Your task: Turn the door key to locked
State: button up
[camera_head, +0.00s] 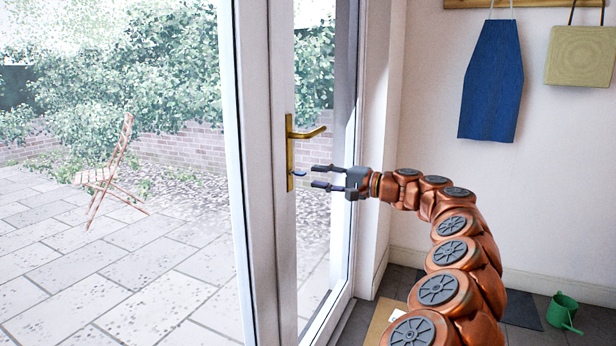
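The white-framed glass door (283,240) carries a brass lever handle (307,133) on a tall brass plate (290,155). The lever points right. A small bluish key (299,174) shows at the lower part of the plate, below the lever. My gripper (316,176) is open, its two dark fingers pointing left towards the key. The fingertips are just right of the key, and a small gap shows between them and it in the picture. The depth of that gap and the key's exact turn are hard to tell.
A blue apron (491,80) and a yellowish bag (581,56) hang from a wooden rail on the right wall. A green watering can (563,312) and a brown parcel (385,320) are on the floor. A folding chair (104,172) stands on the patio outside.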

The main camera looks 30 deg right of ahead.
jog(key=v, duration=0.7)
dwell(0.4)
jog(key=s+a+r+n+g+y+p, duration=0.1)
jog(key=s+a+r+n+g+p, duration=0.2)
jog(key=a, duration=0.9)
jog(key=s+a+r+n+g+p, duration=0.25)
jog(key=a+r+g+p, duration=0.2)
jog(key=a, duration=0.75)
jog(key=s+a+r+n+g+y+p, duration=0.1)
jog(key=s+a+r+n+g+p, duration=0.25)
jog(key=a, duration=0.95)
jog(key=s+a+f+n+g+h+p, duration=0.1)
jog(key=s+a+f+g+h+p, duration=0.15)
jog(key=s+p, duration=0.3)
jog(key=s+a+f+n+g+h+p, duration=0.1)
jog(key=s+a+f+n+h+p, duration=0.2)
jog(key=s, duration=0.4)
jog(key=s+d+f+g+h+p, duration=0.1)
jog(key=s+d+h+p, duration=0.1)
jog(key=s, duration=0.3)
jog(key=s+d+f+m+h+p, duration=0.1)
jog(key=s+d+f+p, duration=0.1)
jog(key=s, duration=0.3)
jog(key=s+d+f+g+h+p, duration=0.1)
jog(key=s+d+h+p, duration=0.1)
jog(key=s+d+p, duration=0.1)
jog(key=shift+s+d+f+g+h, duration=0.3)
jog(key=shift+s+d, duration=0.2)
jog(key=shift+s, duration=0.75)
